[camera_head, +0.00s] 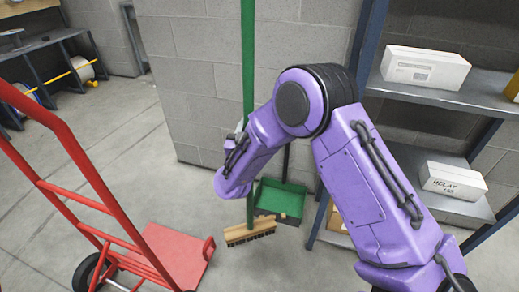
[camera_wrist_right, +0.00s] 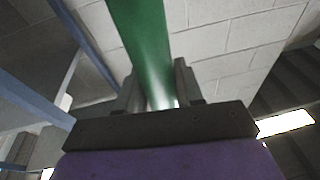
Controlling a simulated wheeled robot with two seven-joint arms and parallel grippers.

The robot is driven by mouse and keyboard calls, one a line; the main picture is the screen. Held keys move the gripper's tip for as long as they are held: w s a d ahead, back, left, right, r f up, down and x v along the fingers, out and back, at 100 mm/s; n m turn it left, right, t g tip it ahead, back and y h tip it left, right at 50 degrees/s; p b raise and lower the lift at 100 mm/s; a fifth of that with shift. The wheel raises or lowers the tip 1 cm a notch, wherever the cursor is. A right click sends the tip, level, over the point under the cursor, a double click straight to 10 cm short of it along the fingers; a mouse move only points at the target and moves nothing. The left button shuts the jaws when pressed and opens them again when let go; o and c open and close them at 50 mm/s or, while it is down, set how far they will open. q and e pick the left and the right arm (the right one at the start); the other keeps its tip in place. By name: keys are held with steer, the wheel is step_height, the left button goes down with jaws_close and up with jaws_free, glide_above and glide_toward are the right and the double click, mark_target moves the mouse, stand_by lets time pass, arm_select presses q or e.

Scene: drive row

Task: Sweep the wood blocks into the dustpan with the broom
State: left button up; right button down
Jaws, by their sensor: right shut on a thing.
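The broom has a long green handle (camera_head: 248,60) and a wooden head (camera_head: 250,232) with dark bristles, low at the floor. My right gripper (camera_head: 237,140) is around the handle partway up; the right wrist view shows its two fingers (camera_wrist_right: 160,88) shut on the green handle. The green dustpan (camera_head: 281,197) is on the floor by the wall, just behind and right of the broom head. A small light spot at the dustpan's front may be a wood block; I cannot tell. No other blocks are clear. My left gripper is out of view.
A red hand truck (camera_head: 175,255) stands left of the broom, its plate close to the broom head. A metal shelf (camera_head: 440,95) with white boxes is on the right. A block wall (camera_head: 200,80) stands behind the dustpan. Floor (camera_head: 120,140) at left is clear.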

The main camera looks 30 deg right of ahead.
steer(key=shift+w+d+f+m+g+h+b, duration=0.65)
steer(key=shift+d+f+m+g+h+b, duration=1.6)
steer(key=shift+f+m+g+h+b, duration=2.8)
steer(key=w+d+f+n+y+b, duration=0.1)
steer(key=w+d+b, duration=0.3)
steer(key=d+b, duration=0.3)
steer(key=w+d+f+n+g+y+b, duration=0.1)
steer(key=w+d+y+b, duration=0.1)
steer(key=w+d+b, duration=0.3)
steer(key=shift+w+d+f+b, duration=0.15)
steer(key=shift+d+f+b, duration=0.05)
steer(key=shift+d+b, duration=1.3)
steer(key=shift+d+g, duration=0.1)
steer(key=shift+g, duration=0.15)
steer(key=shift+r, duration=0.15)
